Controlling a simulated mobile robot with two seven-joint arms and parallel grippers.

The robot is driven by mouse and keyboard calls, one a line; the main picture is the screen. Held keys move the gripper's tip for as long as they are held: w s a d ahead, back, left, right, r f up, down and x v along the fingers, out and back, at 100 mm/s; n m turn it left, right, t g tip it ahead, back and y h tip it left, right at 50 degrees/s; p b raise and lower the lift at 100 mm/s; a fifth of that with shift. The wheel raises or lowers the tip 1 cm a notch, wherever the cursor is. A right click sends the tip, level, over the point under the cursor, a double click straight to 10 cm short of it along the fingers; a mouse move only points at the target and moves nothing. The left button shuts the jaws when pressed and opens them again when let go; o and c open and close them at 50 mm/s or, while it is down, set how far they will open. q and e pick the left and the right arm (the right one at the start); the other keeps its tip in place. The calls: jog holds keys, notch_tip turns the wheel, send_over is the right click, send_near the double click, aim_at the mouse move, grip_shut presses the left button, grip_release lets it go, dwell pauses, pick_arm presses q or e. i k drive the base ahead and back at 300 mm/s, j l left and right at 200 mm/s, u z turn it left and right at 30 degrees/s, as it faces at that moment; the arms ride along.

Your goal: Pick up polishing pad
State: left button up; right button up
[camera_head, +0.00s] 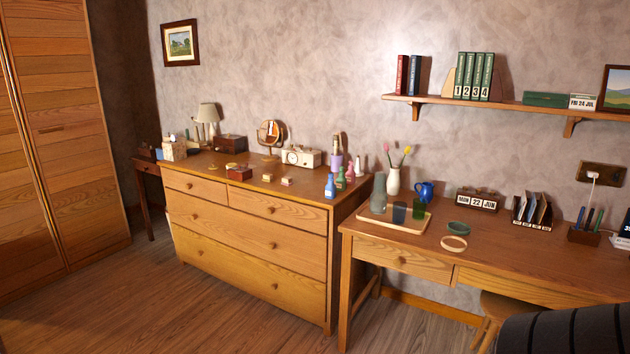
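I cannot surely pick out the polishing pad at this size. Two small light-topped blocks, one at the front of the dresser top (287,182) and one just behind it (268,178), are too small to name. They lie on the wooden dresser (248,236), beside a small red-brown box (239,174). A small flat yellowish item (231,165) lies behind that box. Neither of my grippers shows in the head view.
Bottles (330,187) stand at the dresser's right end. A dark striped surface (570,330) fills the lower right. Floor (150,300) before the dresser is clear.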

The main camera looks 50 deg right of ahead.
aim_at(285, 181)
jog(key=z, duration=1.3)
